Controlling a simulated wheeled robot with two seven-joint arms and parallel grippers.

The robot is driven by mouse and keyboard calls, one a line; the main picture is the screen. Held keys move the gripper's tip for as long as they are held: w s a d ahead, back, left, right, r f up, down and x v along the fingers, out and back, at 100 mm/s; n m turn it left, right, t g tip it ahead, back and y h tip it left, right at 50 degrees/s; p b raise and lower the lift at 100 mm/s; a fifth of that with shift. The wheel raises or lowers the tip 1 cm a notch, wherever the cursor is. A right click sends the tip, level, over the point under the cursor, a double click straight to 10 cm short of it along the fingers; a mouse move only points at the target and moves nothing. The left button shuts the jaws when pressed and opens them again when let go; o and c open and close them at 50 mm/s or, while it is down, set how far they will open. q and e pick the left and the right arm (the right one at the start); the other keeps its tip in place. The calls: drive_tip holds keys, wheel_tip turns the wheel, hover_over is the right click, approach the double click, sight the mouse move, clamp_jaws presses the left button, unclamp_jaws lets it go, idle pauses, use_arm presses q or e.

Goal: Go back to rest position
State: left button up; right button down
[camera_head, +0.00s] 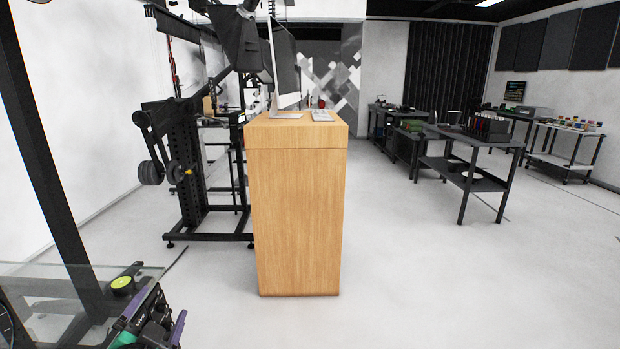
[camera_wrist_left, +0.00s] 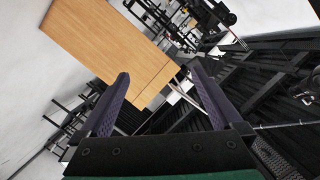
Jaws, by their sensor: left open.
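My left gripper (camera_head: 170,306) shows at the lower left of the head view, at the end of an arm that comes in from the left. Its purple fingers are apart. In the left wrist view the two fingers (camera_wrist_left: 160,76) stand wide open with nothing between them. Beyond them, the tall wooden cabinet (camera_head: 297,220) appears tilted in the left wrist view (camera_wrist_left: 108,40). The gripper is apart from the cabinet, which stands in the middle of the head view. My right gripper is not in view.
A glass panel (camera_head: 50,290) with a dark frame is close at the lower left, by the left gripper. A monitor (camera_head: 285,62) stands on the cabinet. A black weight rack (camera_head: 190,175) stands left of it. Dark tables (camera_head: 470,140) stand at the right. The floor at the front right is clear.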

use_arm(q)
drive_tip(key=s+d+f+n+g+h, duration=0.25)
drive_tip(key=s+f+g, duration=0.35)
drive_tip(key=s+f, duration=0.35)
drive_tip(key=s+d+f+n+g+h, duration=0.1)
drive_tip(key=s+d+f+n+g, duration=0.1)
drive_tip(key=s+d+f+g, duration=0.55)
drive_tip(key=s+a+f+p, duration=0.1)
drive_tip(key=s+a+f, duration=0.1)
drive_tip(key=f, duration=0.9)
drive_tip(key=s+a+f+p, duration=0.1)
drive_tip(key=s+f, duration=0.1)
drive_tip(key=f, duration=0.9)
drive_tip(key=s+a+f+p, duration=0.1)
drive_tip(key=s+f, duration=0.6)
drive_tip(key=s, duration=0.1)
drive_tip(key=s+a+f+g+p, duration=0.1)
drive_tip(key=s+a+f, duration=0.1)
drive_tip(key=s+f, duration=0.5)
drive_tip(key=shift+s+a+f, duration=0.15)
drive_tip(key=shift+s+a, duration=0.1)
drive_tip(key=shift+s, duration=0.8)
drive_tip(key=shift+m, duration=0.25)
